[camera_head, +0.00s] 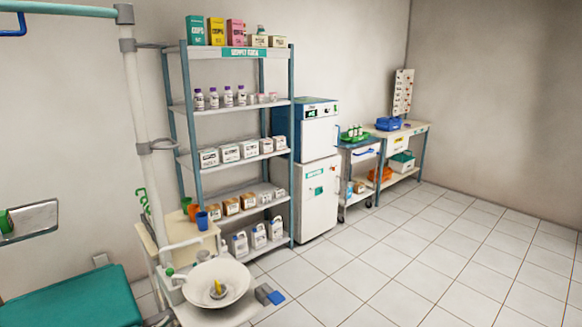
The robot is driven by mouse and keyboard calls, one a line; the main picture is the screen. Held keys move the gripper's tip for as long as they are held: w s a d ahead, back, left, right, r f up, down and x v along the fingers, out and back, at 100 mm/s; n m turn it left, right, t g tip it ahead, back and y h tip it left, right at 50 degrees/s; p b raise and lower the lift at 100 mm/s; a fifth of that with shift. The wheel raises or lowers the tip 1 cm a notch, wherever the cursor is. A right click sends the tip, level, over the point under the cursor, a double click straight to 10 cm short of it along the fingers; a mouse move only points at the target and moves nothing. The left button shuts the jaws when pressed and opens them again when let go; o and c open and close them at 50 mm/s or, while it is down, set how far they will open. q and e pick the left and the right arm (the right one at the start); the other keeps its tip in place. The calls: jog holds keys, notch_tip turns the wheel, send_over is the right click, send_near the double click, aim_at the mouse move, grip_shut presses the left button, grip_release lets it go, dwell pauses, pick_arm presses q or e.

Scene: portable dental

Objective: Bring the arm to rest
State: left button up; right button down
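Neither of my grippers is in the head view, and no part of my arms can be made out. Whether they are open or shut, and whether they hold anything, is hidden. The task names no object other than the arm.
A teal dental chair (75,303) fills the lower left, with a metal tray (32,220) above it. A white basin (215,283) stands beside a pole (138,130). Behind are a stocked shelf rack (232,170), a white cabinet (318,200) and a trolley (359,170). The tiled floor (430,270) at right is clear.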

pick_arm(q)
jog(key=s+d+f+g+h, duration=0.1)
jog(key=s+d+f, duration=0.4)
jog(key=s, duration=0.8)
jog(key=s+d+f+n+g, duration=0.1)
jog(key=s+d+f, duration=0.4)
jog(key=s, duration=0.9)
jog(key=shift+s+d+f+g+h, duration=0.15)
jog(key=shift+g+h, duration=0.25)
jog(key=shift+g, duration=0.5)
